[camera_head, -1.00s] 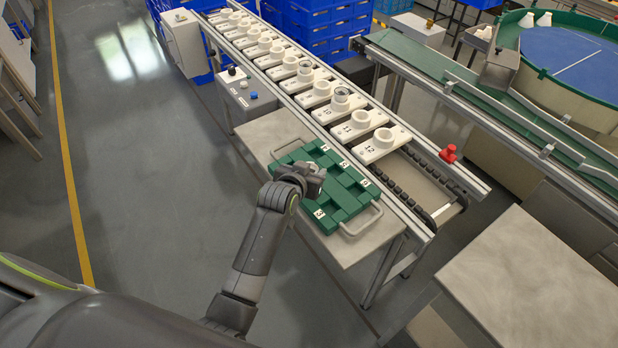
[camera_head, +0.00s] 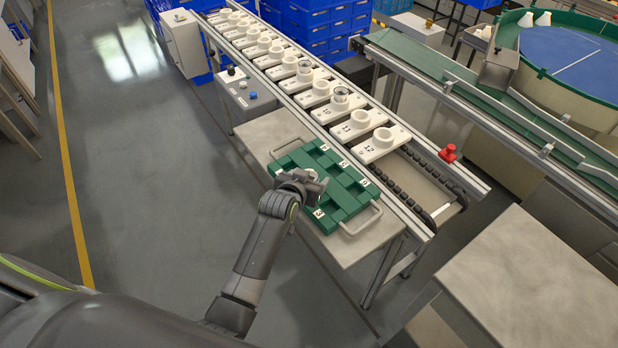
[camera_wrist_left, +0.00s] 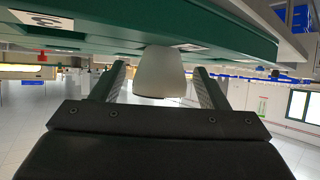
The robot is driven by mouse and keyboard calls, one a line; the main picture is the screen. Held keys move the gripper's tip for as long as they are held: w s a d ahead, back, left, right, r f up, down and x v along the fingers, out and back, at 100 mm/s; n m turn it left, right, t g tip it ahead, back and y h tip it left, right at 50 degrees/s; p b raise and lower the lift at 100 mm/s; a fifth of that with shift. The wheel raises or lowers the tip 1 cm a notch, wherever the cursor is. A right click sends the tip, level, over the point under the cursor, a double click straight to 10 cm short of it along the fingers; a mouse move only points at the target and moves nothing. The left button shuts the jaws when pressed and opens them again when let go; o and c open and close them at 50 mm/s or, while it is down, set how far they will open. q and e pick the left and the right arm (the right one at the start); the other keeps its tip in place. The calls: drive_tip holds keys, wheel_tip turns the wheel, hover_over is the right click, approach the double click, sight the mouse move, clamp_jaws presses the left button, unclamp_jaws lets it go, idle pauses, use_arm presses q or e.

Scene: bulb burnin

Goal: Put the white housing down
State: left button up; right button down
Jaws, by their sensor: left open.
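The white housing (camera_wrist_left: 160,74) shows in the left wrist view, between the two fingers of my left gripper, with its wide end away from the green tray (camera_wrist_left: 230,35). That view appears upside down. The housing's other end meets the tray near a label; the exact contact is hard to see. My left gripper (camera_head: 314,183) is open, with a visible gap between each finger and the housing. In the head view it is over the near left part of the green tray (camera_head: 352,205), and the housing is mostly hidden by it. My right gripper is not in view.
The tray has numbered labels and a metal handle (camera_head: 362,220), and lies on a grey table (camera_head: 275,132). A conveyor beside it carries several numbered white carriers (camera_head: 378,147). A red button (camera_head: 449,152) stands at its right. A bare grey worktop (camera_head: 540,285) is at the lower right.

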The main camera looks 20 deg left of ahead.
use_arm(q)
drive_tip(key=shift+s+r, duration=0.15)
drive_tip(key=shift+r, duration=0.1)
drive_tip(key=v, duration=1.1)
drive_tip(key=shift+s+r, duration=0.15)
drive_tip(key=shift+s, duration=0.15)
drive_tip(key=s+a+f+g+y, duration=0.1)
drive_tip(key=s+a+f+g, duration=0.3)
drive_tip(key=f, duration=0.6)
drive_tip(key=s+a+f+n+t, duration=0.1)
drive_tip(key=s+f, duration=0.4)
drive_tip(key=f, duration=0.6)
drive_tip(key=s+a+f+g+y, duration=0.1)
drive_tip(key=s+a+f+g, duration=0.3)
drive_tip(key=f, duration=0.6)
drive_tip(key=s+a+f+g, duration=0.1)
drive_tip(key=s+f, duration=0.4)
drive_tip(key=s, duration=0.4)
drive_tip(key=s+a+f+g, duration=0.1)
drive_tip(key=s+f, duration=0.3)
drive_tip(key=s, duration=0.6)
drive_tip(key=s+a+f+g, duration=0.1)
drive_tip(key=s+f+g, duration=0.1)
drive_tip(key=s+f, duration=0.3)
drive_tip(key=s, duration=0.4)
drive_tip(key=shift+s+a+f+n, duration=0.2)
drive_tip(key=shift+s+f+n, duration=0.1)
drive_tip(key=shift+c, duration=0.3)
